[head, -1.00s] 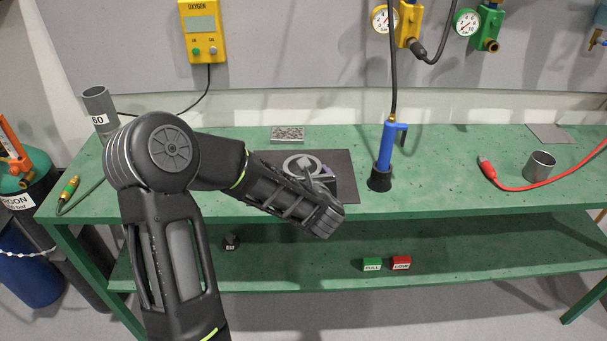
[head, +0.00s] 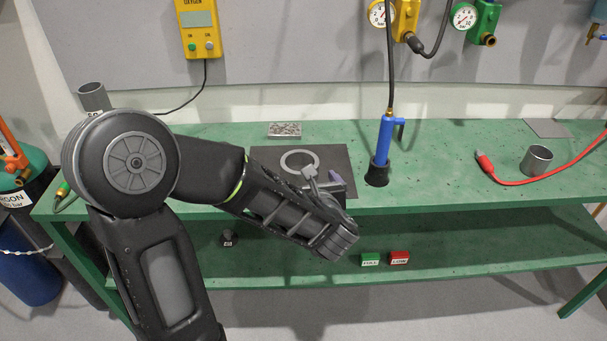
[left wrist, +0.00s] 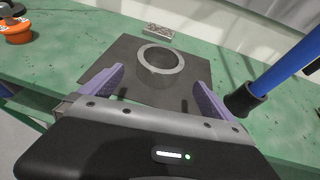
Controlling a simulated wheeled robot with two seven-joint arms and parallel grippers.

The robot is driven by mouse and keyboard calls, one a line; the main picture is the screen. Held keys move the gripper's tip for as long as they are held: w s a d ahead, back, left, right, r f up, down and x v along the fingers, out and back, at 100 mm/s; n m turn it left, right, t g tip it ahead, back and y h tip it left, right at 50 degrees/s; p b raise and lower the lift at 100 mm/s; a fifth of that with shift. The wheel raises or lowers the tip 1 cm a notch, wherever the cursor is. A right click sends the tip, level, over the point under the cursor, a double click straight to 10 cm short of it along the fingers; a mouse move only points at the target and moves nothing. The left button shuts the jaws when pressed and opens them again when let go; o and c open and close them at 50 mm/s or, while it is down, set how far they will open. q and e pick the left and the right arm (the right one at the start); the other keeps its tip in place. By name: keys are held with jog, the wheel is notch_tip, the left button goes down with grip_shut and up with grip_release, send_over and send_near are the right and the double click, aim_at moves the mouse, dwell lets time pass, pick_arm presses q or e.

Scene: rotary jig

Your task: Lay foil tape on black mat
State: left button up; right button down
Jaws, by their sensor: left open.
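The foil tape (head: 299,162), a grey ring-shaped roll, lies flat on the black mat (head: 338,157) on the green bench; its hole faces up. In the left wrist view the tape (left wrist: 160,60) sits ahead of my left gripper (left wrist: 157,80), on the mat (left wrist: 120,48). The purple fingers of my left gripper (head: 325,182) are spread apart with nothing held between them. They are on the near side of the tape, over the mat's front part. My forearm hides the mat's front left part in the head view. My right gripper is in neither view.
A blue torch (head: 384,145) with a black base stands right of the mat. A patterned grey plate (head: 285,130) lies behind it. A metal cup (head: 536,160) and red cable (head: 520,179) are at the right. The bench between torch and cup is clear.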

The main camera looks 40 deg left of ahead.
pick_arm(q)
jog(key=v, duration=0.2)
jog(key=shift+s+d+r, duration=0.1)
jog(key=shift+s+d, duration=0.1)
dwell(0.5)
